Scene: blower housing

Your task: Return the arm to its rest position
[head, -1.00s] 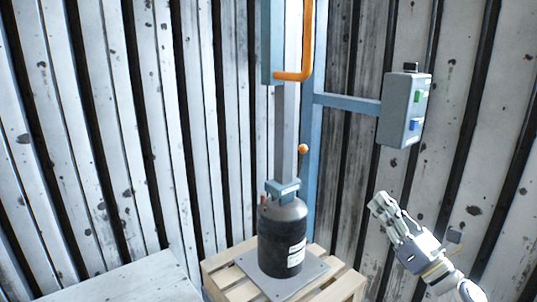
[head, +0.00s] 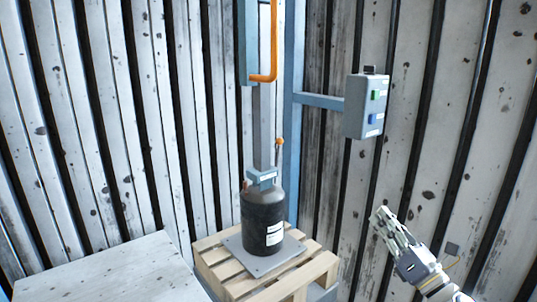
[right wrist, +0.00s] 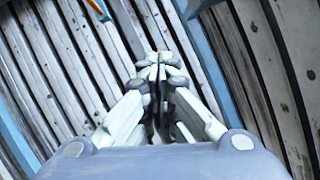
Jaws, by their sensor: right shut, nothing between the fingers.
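My right gripper (head: 382,217) is at the lower right of the head view, shut and empty, in front of the plank wall. It is apart from everything around it. In the right wrist view its fingers (right wrist: 158,62) are together with nothing between them. The rest of my right arm runs out of the head view at the bottom right. My left gripper does not show.
A black and grey cylinder (head: 262,224) stands upright on a metal plate on a wooden pallet (head: 222,284). Above it is a post with an orange handle (head: 274,50). A grey button box (head: 366,106) hangs above my right gripper. A white surface (head: 120,272) lies lower left.

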